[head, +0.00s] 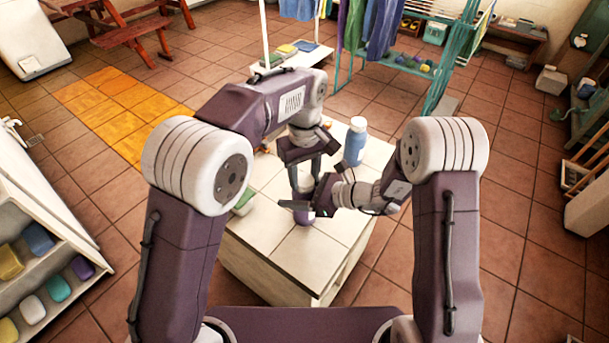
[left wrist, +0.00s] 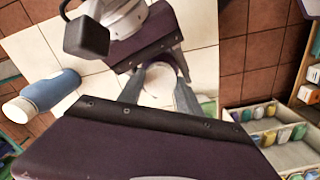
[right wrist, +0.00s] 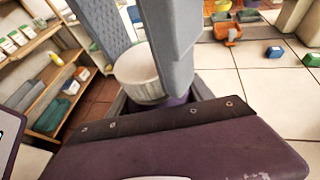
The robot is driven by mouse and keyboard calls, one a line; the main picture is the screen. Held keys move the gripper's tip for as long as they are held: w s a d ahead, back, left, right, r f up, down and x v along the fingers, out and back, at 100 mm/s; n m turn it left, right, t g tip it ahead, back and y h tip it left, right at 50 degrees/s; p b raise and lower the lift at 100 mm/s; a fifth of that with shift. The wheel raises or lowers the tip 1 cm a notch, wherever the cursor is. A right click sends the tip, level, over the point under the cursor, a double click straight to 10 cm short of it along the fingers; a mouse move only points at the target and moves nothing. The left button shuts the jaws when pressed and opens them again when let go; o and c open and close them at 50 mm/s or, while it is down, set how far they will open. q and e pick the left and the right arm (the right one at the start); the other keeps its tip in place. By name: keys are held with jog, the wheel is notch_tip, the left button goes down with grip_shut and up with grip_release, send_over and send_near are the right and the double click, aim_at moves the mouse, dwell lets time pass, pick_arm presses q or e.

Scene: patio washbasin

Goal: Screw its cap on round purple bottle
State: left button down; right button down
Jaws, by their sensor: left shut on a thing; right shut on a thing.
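The round purple bottle (head: 304,216) stands on the white tiled table, mostly hidden. My right gripper (head: 311,199) reaches in from the right and is shut around it; a bit of purple also shows between its fingers in the right wrist view (right wrist: 174,99). A white ribbed cap (right wrist: 138,76) is directly over the bottle, roughly upright. I cannot tell if it touches the bottle's neck. My left gripper (head: 305,182) points down from above and is shut on the cap, which also shows between its fingers in the left wrist view (left wrist: 160,80).
A blue bottle with a white cap (head: 355,143) stands on the tiled table (head: 272,243), behind and to the right of the grippers. A green item (head: 244,203) lies near the table's left edge. The table's front part is clear. Shelves (head: 50,283) stand at the left.

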pick_arm(q)
jog(key=c, duration=0.8)
grip_release()
jog(key=shift+d+r, duration=0.1)
jog(key=shift+r, duration=2.15)
jog(key=shift+c, duration=0.4)
notch_tip(320, 180, up, 4)
jog(key=n, duration=0.5)
jog(key=shift+f, duration=0.25)
